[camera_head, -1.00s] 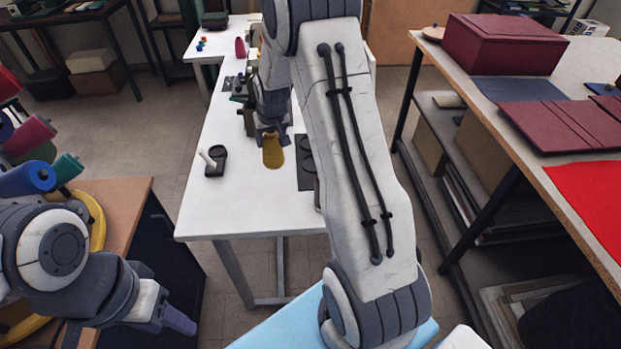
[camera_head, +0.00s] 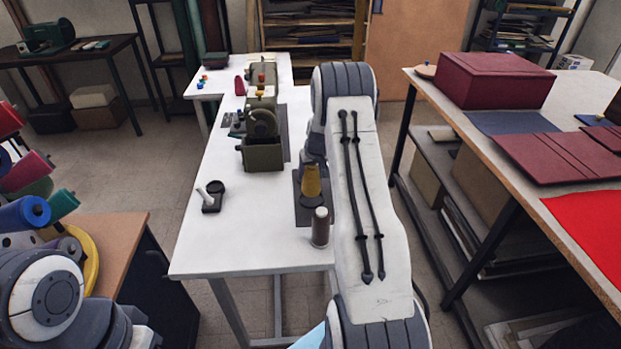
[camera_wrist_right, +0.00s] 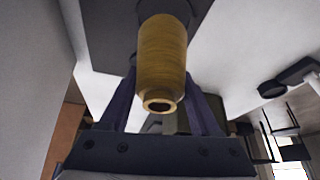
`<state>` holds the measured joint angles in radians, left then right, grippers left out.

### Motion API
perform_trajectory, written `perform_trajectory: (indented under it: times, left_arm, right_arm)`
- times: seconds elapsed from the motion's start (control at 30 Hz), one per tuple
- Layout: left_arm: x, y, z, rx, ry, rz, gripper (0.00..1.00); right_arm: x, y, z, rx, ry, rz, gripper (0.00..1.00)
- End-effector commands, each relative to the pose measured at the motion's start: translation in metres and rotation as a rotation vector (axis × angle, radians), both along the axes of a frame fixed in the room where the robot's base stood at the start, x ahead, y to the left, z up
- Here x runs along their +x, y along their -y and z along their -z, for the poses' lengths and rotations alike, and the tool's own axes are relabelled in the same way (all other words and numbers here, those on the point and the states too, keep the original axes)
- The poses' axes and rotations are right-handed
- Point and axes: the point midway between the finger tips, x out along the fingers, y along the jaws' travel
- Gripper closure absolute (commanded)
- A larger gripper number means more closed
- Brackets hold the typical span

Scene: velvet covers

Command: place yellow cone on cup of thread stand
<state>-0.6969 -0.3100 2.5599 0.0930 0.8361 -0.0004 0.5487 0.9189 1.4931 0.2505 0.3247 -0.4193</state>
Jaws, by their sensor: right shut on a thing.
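The yellow cone (camera_head: 311,182) is upright over the dark thread stand (camera_head: 303,214), at the right side of the white table. My right gripper is mostly hidden behind my own arm in the head view. In the right wrist view, the fingers of my right gripper (camera_wrist_right: 162,82) are on both sides of the yellow cone (camera_wrist_right: 162,45), shut on it. A dark round part (camera_wrist_right: 178,8) shows at the cone's far end. I cannot tell whether the cone touches the cup below. My left arm is at the lower left; its gripper is outside the view.
A brown spool (camera_head: 320,228) stands close in front of the cone. An olive machine (camera_head: 262,152) stands farther back. A small black holder with a white rod (camera_head: 212,197) is at the left. The table's front middle is clear.

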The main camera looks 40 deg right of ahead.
Motion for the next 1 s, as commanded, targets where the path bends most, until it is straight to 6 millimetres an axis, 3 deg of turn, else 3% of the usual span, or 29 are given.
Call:
perform_trajectory:
  times: [0.23, 0.57, 0.6, 0.67, 1.0]
  left_arm:
    - [0.000, 0.000, -0.009, 0.000, 0.000, 0.000, 0.50]
    - [0.000, 0.000, -0.006, 0.000, 0.000, 0.000, 0.50]
    - [0.000, 0.000, -0.005, 0.000, 0.000, 0.000, 0.50]
    - [0.000, 0.000, -0.007, 0.000, 0.000, 0.000, 0.50]
    - [0.000, 0.000, -0.008, 0.000, 0.000, 0.000, 0.50]
  right_arm:
    - [0.000, -0.001, 0.032, 0.001, -0.002, 0.001, 0.95]
    - [0.000, -0.001, 0.036, 0.000, 0.000, 0.001, 0.95]
    - [0.000, -0.001, 0.037, 0.001, -0.001, 0.001, 0.33]
    - [0.000, -0.001, 0.036, 0.001, -0.001, 0.001, 0.10]
    - [0.000, -0.001, 0.034, 0.001, -0.001, 0.001, 0.08]
